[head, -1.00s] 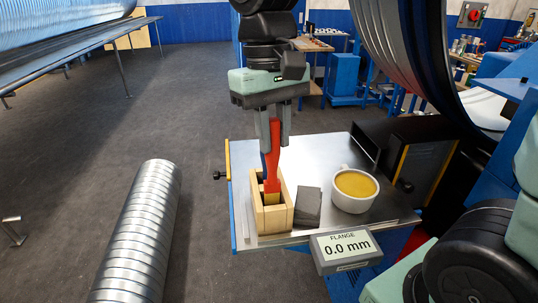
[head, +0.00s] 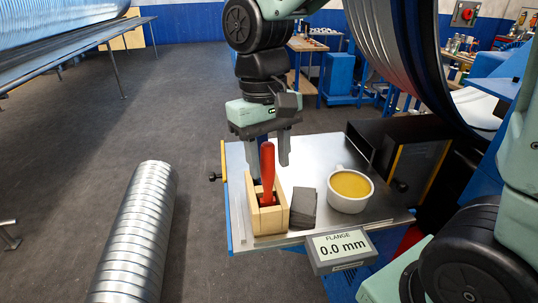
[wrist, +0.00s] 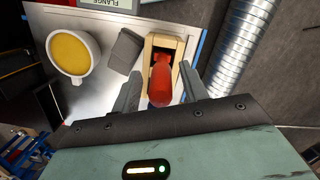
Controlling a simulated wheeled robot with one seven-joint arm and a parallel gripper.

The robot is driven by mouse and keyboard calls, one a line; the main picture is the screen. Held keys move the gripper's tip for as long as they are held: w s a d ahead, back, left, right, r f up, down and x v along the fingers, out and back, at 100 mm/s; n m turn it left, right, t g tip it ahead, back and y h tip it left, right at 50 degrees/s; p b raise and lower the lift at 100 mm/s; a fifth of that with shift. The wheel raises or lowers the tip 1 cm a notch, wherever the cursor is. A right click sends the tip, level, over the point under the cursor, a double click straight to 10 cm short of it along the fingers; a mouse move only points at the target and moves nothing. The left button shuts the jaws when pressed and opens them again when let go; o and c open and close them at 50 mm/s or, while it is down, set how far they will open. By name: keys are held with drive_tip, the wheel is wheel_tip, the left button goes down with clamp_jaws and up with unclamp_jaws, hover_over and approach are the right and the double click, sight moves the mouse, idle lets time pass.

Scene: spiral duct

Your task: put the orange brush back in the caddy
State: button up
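The orange brush (head: 267,165), with a red-orange handle, stands upright in the wooden caddy (head: 270,222) on the metal table; its lower end is hidden inside. In the wrist view the brush handle (wrist: 160,85) points toward the camera, with the caddy (wrist: 164,42) around its far end. My gripper (head: 271,167) is open and empty, just behind the handle in the head view. In the wrist view its two fingers are spread, one to each side of the handle, with gaps showing.
A grey block (head: 302,208) sits just right of the caddy, then a white mug (head: 350,190) with yellow-brown contents. A display box (head: 342,248) reading 0.0 mm is at the table's front edge. A spiral duct (head: 135,235) lies on the floor to the left.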

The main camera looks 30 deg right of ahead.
drive_tip(key=shift+r, duration=0.1)
drive_tip(key=r, duration=0.4)
drive_tip(key=w+r, duration=0.1)
drive_tip(key=r, duration=0.3)
drive_tip(key=r+b, duration=0.1)
drive_tip(key=r, duration=0.3)
drive_tip(key=shift+w, duration=0.2)
